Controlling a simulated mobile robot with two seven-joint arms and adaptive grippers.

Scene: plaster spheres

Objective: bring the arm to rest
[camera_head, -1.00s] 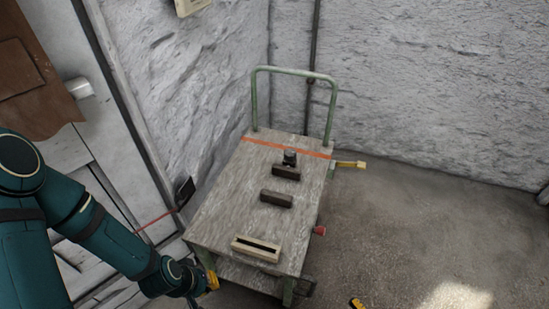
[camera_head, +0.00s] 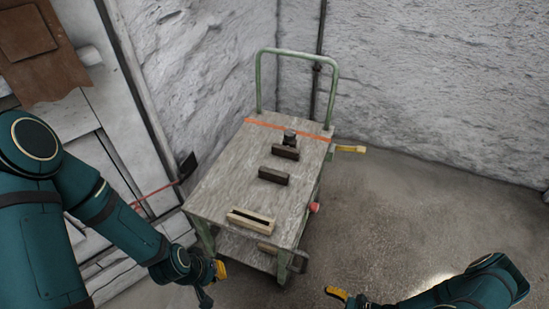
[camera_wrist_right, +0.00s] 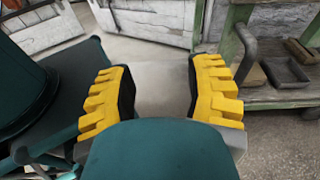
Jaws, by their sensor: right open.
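My right arm comes in at the bottom right of the head view, with its gripper (camera_head: 350,298) over the floor, right of the cart and apart from it. In the right wrist view the two yellow fingers of this gripper (camera_wrist_right: 160,95) stand wide apart with nothing between them. My left arm comes in from the left. Its gripper (camera_head: 211,282) hangs by the cart's near left corner; one yellow finger shows, and its opening is unclear.
A wooden cart (camera_head: 217,185) with a green handle stands against the rough wall. On its top are a pale slotted block (camera_head: 251,220), a dark block (camera_head: 273,176) and another dark block (camera_head: 286,153) beside a small black object (camera_head: 290,138). Floor to the right is clear.

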